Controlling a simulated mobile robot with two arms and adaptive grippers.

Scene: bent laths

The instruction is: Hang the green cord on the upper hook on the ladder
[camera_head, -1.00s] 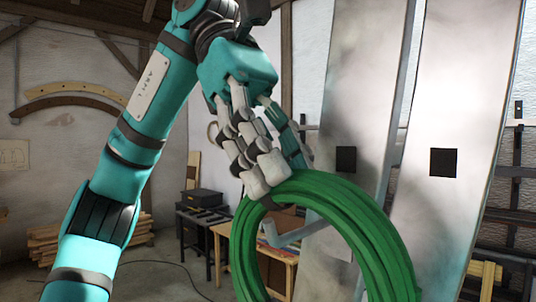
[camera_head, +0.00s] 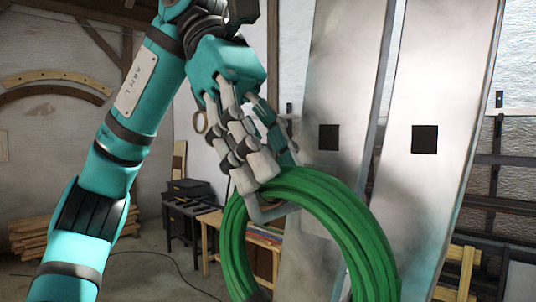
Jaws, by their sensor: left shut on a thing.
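The green cord (camera_head: 345,220) is a thick coil hanging upright at the bottom middle, its lowest part cut off by the frame. My left gripper (camera_head: 258,178) is shut on the coil's upper left part, its jointed fingers pointing down. Behind stand two tall pale boards (camera_head: 440,90), which may be the ladder's side pieces. My right gripper is out of view.
A small wooden table (camera_head: 262,241) and a dark bench (camera_head: 190,210) stand behind at the left. Stacked wood lies (camera_head: 30,232) on the floor, and a rack with dark bars (camera_head: 500,160) is at the right.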

